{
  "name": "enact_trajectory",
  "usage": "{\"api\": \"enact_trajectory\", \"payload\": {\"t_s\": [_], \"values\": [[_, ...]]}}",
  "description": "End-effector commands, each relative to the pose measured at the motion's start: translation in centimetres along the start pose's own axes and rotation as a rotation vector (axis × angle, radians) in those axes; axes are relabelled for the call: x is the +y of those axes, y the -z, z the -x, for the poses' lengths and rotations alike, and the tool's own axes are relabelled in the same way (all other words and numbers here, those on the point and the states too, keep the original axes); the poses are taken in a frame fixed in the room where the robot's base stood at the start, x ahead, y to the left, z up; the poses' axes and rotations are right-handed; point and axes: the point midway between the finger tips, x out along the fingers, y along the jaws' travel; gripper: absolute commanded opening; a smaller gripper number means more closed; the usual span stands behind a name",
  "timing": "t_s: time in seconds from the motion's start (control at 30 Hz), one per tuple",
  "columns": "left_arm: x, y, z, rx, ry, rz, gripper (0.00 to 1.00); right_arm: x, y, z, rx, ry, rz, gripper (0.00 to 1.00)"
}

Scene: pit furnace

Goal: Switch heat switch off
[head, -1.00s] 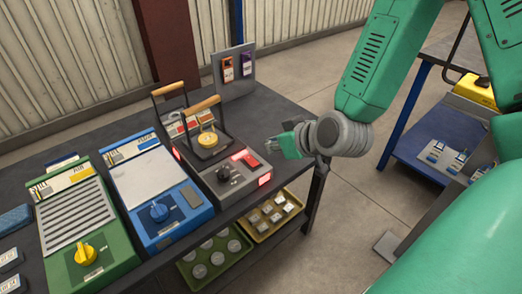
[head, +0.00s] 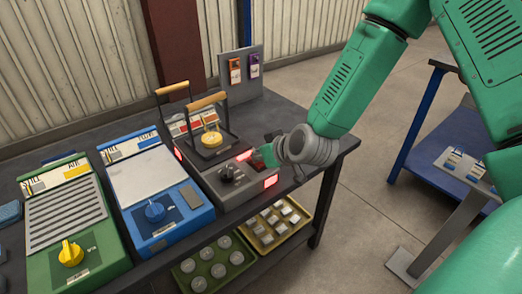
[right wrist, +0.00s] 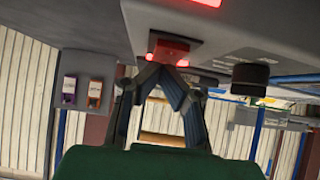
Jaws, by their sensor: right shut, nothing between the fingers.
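The grey furnace unit (head: 205,178) stands on the dark bench with a black knob (head: 230,174) and glowing red lights (head: 244,156) on its top. The red heat switch is mostly hidden behind my right gripper (head: 261,157) in the head view. In the right wrist view the red switch (right wrist: 170,49) sits just ahead of the fingertips, with red glow on both sides. The right gripper (right wrist: 165,69) is shut and empty, close to the switch; I cannot tell whether it touches. My left gripper is not in view.
Blue (head: 150,185) and green (head: 70,225) units stand to the left on the bench. A panel with orange and purple switches (head: 240,70) stands behind. Trays with metal parts (head: 275,222) lie on the lower shelf. A blue table (head: 445,150) is at the right.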

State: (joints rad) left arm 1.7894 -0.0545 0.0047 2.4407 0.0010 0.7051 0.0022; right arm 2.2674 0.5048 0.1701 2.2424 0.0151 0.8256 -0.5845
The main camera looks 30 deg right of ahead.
Motion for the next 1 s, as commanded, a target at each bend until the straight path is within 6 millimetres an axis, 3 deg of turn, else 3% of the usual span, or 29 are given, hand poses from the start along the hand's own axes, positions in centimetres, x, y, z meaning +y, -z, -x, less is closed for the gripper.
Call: {"api": "enact_trajectory", "payload": {"t_s": [0.7, 1.0], "values": [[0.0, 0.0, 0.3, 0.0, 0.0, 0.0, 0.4, 0.0, -0.3, -0.3, -0.015, 0.001, 0.001, 0.0], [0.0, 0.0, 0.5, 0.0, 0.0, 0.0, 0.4, 0.0, -1.1, 0.5, -0.018, 0.002, 0.001, 0.0]]}}
